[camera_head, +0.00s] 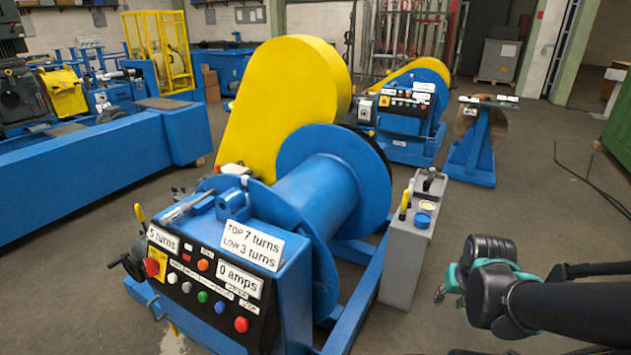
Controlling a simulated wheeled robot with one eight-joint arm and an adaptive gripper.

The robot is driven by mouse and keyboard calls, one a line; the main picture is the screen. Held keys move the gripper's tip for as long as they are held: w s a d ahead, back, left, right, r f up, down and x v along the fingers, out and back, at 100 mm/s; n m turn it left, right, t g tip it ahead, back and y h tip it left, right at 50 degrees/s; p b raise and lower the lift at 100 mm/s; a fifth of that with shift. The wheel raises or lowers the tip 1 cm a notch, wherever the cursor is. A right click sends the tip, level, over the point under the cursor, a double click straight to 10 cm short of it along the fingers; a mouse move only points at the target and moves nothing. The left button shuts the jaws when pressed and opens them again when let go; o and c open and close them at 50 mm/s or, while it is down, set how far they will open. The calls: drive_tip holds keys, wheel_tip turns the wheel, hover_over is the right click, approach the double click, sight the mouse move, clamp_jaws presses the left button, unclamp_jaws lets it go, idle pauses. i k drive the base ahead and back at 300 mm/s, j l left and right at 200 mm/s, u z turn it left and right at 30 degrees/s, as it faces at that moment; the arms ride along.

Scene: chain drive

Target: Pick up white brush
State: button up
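I cannot make out a white brush for certain. A small pale object with a red end (231,168) lies at the back of the blue winch housing. A slim grey-white tool (187,207) lies on the housing's top left, too small to identify. The blue winch (320,195) with its drum fills the middle of the view. My gripper (440,293), with teal parts, is at the lower right, right of the grey cabinet and apart from the winch. It is partly hidden by my black arm, and its finger opening is not clear.
A narrow grey cabinet (407,250) beside the winch carries a yellow-handled item (404,205) and a small round tin (423,219). A yellow chain guard (285,95) rises behind. A cable (590,180) lies on the right floor, which is otherwise mostly clear.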

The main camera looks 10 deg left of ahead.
sight(411, 184)
drive_tip(key=i+l, duration=0.45)
drive_tip(key=i, duration=0.25)
drive_tip(key=i+l+u, duration=0.1)
drive_tip(key=i+l, duration=0.35)
drive_tip(key=i, duration=0.25)
drive_tip(key=i+l, duration=0.5)
drive_tip(key=i, duration=0.2)
drive_tip(key=j+u, duration=0.05)
